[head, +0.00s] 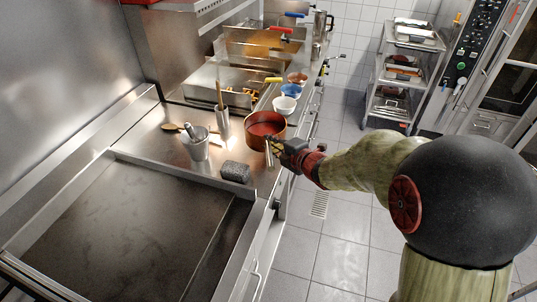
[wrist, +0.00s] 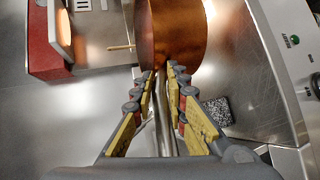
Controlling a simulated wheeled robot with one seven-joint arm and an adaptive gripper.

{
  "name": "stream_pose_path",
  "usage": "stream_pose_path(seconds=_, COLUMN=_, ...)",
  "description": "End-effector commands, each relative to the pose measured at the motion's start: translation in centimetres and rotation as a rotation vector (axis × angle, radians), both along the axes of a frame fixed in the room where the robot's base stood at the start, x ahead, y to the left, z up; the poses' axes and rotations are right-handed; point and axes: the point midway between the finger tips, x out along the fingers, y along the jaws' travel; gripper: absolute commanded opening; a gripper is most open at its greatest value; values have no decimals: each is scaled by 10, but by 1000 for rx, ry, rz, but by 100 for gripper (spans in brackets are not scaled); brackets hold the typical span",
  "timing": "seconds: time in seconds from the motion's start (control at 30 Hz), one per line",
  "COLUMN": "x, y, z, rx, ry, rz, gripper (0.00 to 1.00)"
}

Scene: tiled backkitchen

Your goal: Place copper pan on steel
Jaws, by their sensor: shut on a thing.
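The copper pan (head: 279,122) is at the front right edge of the steel counter (head: 178,116) in the head view, upright, with a reddish inside. In the wrist view its copper side (wrist: 178,35) fills the top middle. My gripper (head: 271,147) is shut on the pan's steel handle; in the wrist view the fingertips (wrist: 165,72) lie on both sides of the handle (wrist: 163,120). I cannot tell whether the pan's base touches the counter. The pan's underside is hidden.
Left of the pan stand a steel utensil holder (head: 222,122) and a steel pot with a pestle (head: 196,148). A dark stone block (head: 235,172) lies close in front. Bowls (head: 284,105) stand behind. A large flat griddle (head: 120,225) fills the near left.

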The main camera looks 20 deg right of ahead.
Motion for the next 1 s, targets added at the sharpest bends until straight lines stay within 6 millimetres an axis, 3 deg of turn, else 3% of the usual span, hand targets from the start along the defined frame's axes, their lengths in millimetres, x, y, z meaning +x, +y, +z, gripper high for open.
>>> stream_pose_path(seconds=0.2, x=22, y=-2, z=-21, rx=0, ry=-7, rz=0, gripper=0)
stream_pose_path(seconds=0.53, x=34, y=-2, z=-38, rx=0, ry=-7, rz=0, gripper=0)
stream_pose_path(seconds=0.7, x=33, y=-2, z=-62, rx=1, ry=-7, rz=-1, gripper=0)
stream_pose_path(seconds=0.97, x=33, y=-2, z=-64, rx=0, ry=-7, rz=0, gripper=0)
stream_pose_path(seconds=1.0, x=31, y=-2, z=-68, rx=0, ry=0, rz=-1, gripper=17)
